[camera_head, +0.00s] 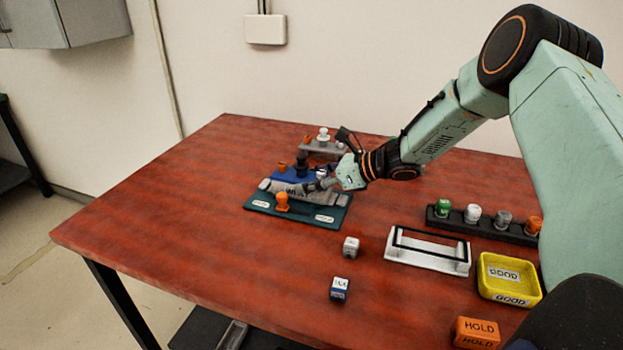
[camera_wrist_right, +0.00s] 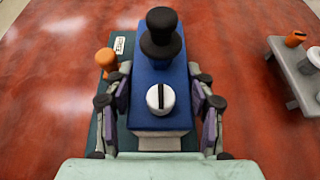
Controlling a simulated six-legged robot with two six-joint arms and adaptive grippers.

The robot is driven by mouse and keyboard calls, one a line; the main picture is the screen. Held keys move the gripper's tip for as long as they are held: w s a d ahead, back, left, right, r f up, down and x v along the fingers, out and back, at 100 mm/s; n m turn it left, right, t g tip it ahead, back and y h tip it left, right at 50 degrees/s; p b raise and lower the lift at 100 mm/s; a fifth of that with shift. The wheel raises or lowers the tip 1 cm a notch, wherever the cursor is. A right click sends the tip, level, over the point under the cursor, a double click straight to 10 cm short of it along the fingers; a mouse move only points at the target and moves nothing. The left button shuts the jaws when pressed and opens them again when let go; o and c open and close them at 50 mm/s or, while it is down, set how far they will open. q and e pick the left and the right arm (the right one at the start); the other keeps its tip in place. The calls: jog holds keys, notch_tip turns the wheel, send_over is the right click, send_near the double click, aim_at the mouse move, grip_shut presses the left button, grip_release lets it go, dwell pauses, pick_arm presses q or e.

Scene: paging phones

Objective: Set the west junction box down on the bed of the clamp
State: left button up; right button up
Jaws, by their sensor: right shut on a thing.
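The west junction box (camera_wrist_right: 172,88) has a blue top with a tall black knob and a white slotted knob. In the head view its blue top (camera_head: 287,176) shows behind a grey side with dark lettering. My right gripper (camera_wrist_right: 160,82) is shut on it, one finger on each long side. In the head view this gripper (camera_head: 325,182) comes from the right. The clamp (camera_head: 318,225) is a dark teal base with white labels and an orange knob (camera_head: 283,201). The box is over the base; whether it touches the bed is hidden. My left gripper is out of view.
A grey rack (camera_head: 315,149) with orange and white knobs stands close behind the box. To the right are a white frame (camera_head: 428,262), a dark rack (camera_head: 487,229), a yellow tray (camera_head: 487,289) and an orange HOLD block (camera_head: 477,331). Two small cubes (camera_head: 351,247) (camera_head: 339,289) lie in front. The table's left side is clear.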

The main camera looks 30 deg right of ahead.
jog(key=o, duration=1.4)
jog(key=o, duration=0.3)
jog(key=shift+r+p, duration=2.5)
jog(key=shift+r, duration=0.35)
